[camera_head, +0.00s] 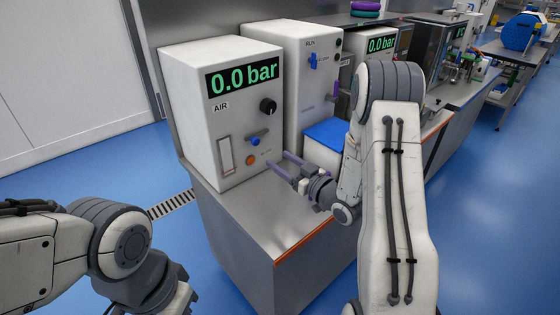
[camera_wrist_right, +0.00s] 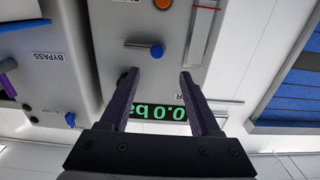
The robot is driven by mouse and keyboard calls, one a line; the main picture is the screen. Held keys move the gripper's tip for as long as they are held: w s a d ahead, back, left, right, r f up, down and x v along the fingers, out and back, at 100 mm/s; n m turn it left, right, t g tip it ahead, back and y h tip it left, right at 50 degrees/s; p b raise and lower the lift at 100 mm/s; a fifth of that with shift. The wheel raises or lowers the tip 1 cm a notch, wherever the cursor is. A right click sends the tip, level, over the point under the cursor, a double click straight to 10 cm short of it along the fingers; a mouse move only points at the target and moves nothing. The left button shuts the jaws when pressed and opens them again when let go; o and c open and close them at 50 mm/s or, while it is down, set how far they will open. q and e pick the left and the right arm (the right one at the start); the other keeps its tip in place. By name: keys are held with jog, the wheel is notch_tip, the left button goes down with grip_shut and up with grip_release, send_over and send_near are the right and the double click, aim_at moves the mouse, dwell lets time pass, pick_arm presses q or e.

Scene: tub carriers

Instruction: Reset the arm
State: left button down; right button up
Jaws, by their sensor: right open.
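My right gripper (camera_head: 279,164) is open and empty, its two purple fingers pointing at the front of the white AIR unit (camera_head: 205,130). In the right wrist view the open fingers (camera_wrist_right: 158,80) show with nothing between them. The AIR panel appears upside down there, with its blue lever (camera_wrist_right: 142,45) and orange button (camera_wrist_right: 163,4) beyond the fingertips. In the head view the blue lever (camera_head: 258,138), black knob (camera_head: 268,105) and orange button (camera_head: 250,160) are left of the gripper, which looks apart from them. My left arm enters at lower left; its fingers are out of frame.
The AIR display (camera_head: 242,77) reads 0.0 bar. A second white unit (camera_head: 300,80) and a blue-topped box (camera_head: 325,135) stand beside it on the steel bench (camera_head: 240,205). More equipment lines the bench behind my right arm. Blue floor is open at left.

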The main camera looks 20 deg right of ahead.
jog(key=shift+w+a, duration=0.1)
jog(key=s+a+r+n+g+h+p, duration=0.1)
jog(key=s+a+g+h, duration=0.2)
jog(key=a, duration=0.4)
jog(key=s+a+n+g+h+p, duration=0.1)
jog(key=s+a+g, duration=0.2)
jog(key=a+g, duration=0.3)
jog(key=s+a+r+g, duration=0.1)
jog(key=s+a+g, duration=0.1)
jog(key=s, duration=0.7)
jog(key=s+a+r+n+g, duration=0.1)
jog(key=s+a+r+g, duration=0.1)
jog(key=s, duration=0.7)
jog(key=s+a+r+g+h+p, duration=0.1)
jog(key=s+g, duration=0.3)
jog(key=s, duration=0.6)
jog(key=shift+a+r, duration=0.2)
jog(key=shift+a, duration=0.4)
